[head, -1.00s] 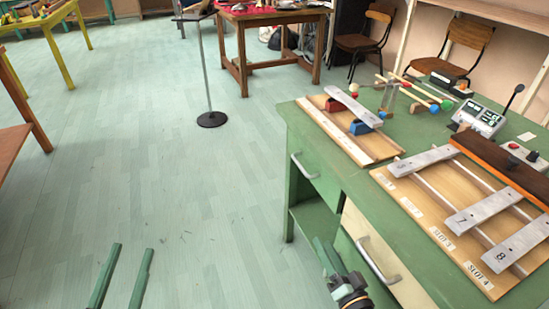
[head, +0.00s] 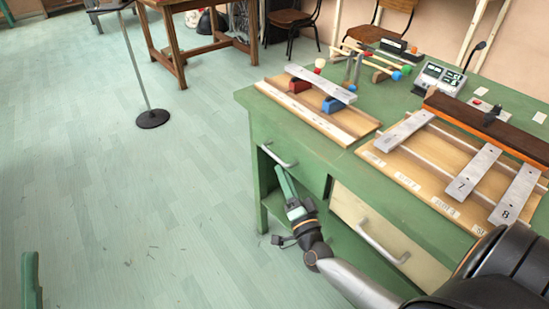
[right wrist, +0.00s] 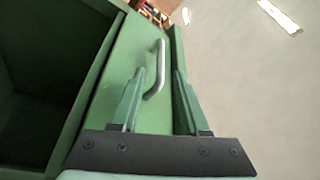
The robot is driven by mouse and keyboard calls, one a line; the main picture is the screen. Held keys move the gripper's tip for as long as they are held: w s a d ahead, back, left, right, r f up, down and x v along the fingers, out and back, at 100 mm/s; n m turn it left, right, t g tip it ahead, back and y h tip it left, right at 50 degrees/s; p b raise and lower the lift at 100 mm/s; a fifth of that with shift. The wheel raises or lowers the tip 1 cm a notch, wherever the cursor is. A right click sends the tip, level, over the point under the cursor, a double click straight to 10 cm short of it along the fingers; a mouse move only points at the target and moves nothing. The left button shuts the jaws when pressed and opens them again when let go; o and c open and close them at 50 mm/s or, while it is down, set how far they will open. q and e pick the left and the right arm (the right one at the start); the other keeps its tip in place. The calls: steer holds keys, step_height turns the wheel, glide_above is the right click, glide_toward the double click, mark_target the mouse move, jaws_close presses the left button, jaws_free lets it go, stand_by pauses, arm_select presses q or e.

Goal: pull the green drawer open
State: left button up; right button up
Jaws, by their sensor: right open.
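The green drawer (head: 306,172) is in the left part of the green workbench and looks shut, its front flush with the frame. Its metal bar handle (head: 278,157) also shows in the right wrist view (right wrist: 159,68). My right gripper (head: 284,180) is open just in front of the drawer. In the right wrist view the handle appears between my right fingertips (right wrist: 161,74), nearer the left one; I cannot tell whether they touch. Part of my left gripper (head: 31,283) shows at the lower left; its opening is cut off.
A cream drawer (head: 350,212) with its own handle is to the right. The bench top (head: 262,98) carries metal bars on wooden frames, mallets and a device (head: 440,77). Open floor lies left, with a stand (head: 152,118) farther back.

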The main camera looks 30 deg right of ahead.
mark_target(276, 156)
steer(key=b+x, duration=0.1)
steer(key=x, duration=0.6)
steer(key=shift+w, duration=0.1)
jaws_close()
steer(key=shift+a, duration=0.1)
stand_by(1.1)
